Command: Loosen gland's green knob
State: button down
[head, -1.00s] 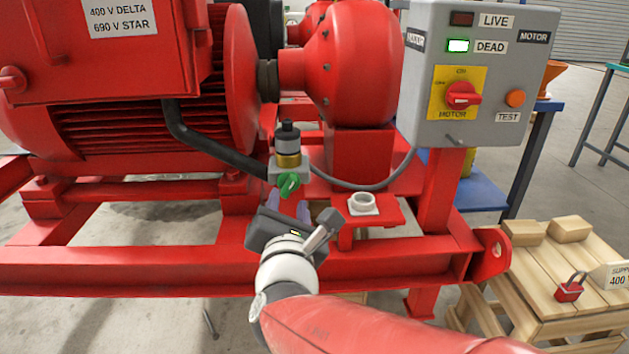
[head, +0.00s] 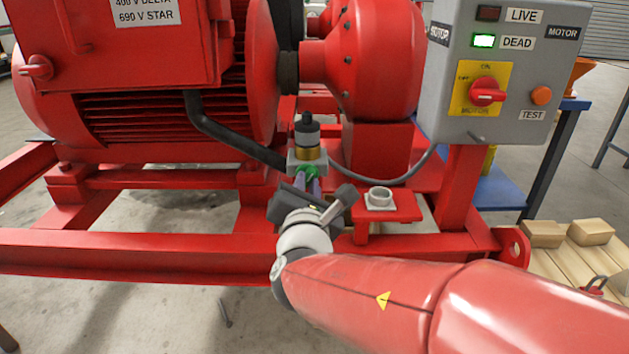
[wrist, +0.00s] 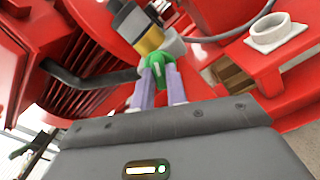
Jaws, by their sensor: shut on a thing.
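The gland (head: 307,135) stands on the skid with a black top, a grey band and a brass ring over a grey block (head: 305,160). Its green knob (head: 308,170) is on the front of the block, partly hidden by my fingers. My gripper (head: 309,182) reaches it from the front, its fingers on either side of the knob. In the wrist view the green knob (wrist: 160,76) sits between the two pale purple fingers (wrist: 160,88), which are shut on it. The gland's brass ring (wrist: 150,40) shows just beyond.
A black cable (head: 230,140) runs from the motor to the gland. A small red shelf with a white ring fitting (head: 380,198) is close on the right. The grey control box (head: 500,70) shows DEAD lit. Red skid rails (head: 130,250) lie below.

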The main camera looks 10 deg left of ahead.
jog(key=shift+n, duration=0.3)
jog(key=n+b, duration=0.2)
jog(key=n, duration=0.2)
jog(key=shift+n, duration=0.3)
jog(key=n+p, duration=0.3)
jog(key=n, duration=1.5)
jog(key=shift+a+r+n+p, duration=0.1)
jog(key=shift+n+p, duration=0.2)
jog(key=c, duration=1.4)
grip_release()
